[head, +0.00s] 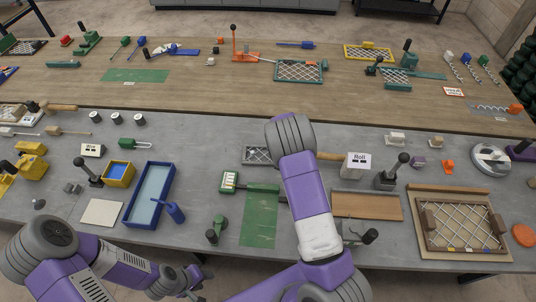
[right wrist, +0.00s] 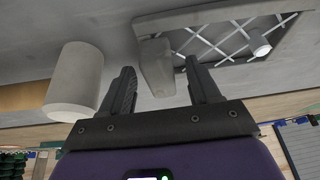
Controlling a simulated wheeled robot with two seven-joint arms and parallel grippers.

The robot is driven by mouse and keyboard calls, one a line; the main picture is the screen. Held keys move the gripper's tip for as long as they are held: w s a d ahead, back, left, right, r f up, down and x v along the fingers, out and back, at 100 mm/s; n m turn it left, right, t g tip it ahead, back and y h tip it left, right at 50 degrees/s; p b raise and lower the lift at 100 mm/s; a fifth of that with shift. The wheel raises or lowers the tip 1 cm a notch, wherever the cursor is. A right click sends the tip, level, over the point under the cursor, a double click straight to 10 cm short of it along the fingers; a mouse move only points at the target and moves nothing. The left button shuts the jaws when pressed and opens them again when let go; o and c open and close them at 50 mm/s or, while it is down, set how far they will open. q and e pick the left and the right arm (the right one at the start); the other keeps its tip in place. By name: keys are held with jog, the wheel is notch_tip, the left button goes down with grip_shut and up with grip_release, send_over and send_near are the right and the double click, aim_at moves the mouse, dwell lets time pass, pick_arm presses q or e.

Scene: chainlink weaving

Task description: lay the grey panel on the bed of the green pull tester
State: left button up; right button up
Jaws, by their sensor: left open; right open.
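The grey panel (head: 256,154), a dark grey frame with pale crossed wire mesh, lies on the grey bench, partly covered by my right wrist in the head view. It also shows in the right wrist view (right wrist: 222,36). My right gripper (right wrist: 160,85) is open, with a grey block (right wrist: 157,66) at the panel's edge showing between its fingers; I cannot tell if they touch it. In the head view this gripper is hidden behind my wrist. The green pull tester's bed (head: 259,220) is bare, nearer the front edge. My left gripper (head: 195,280) is open and empty at the bottom.
A pale cylinder (right wrist: 76,82) stands beside my right gripper. A "Roll" sign (head: 356,165) and a wooden tray (head: 367,206) are right of my arm. A blue tray (head: 134,214) is on the left, a wire-mesh frame (head: 424,240) on the right.

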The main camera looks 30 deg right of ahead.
jog(key=shift+c, duration=0.3)
jog(key=shift+w, duration=0.1)
grip_shut()
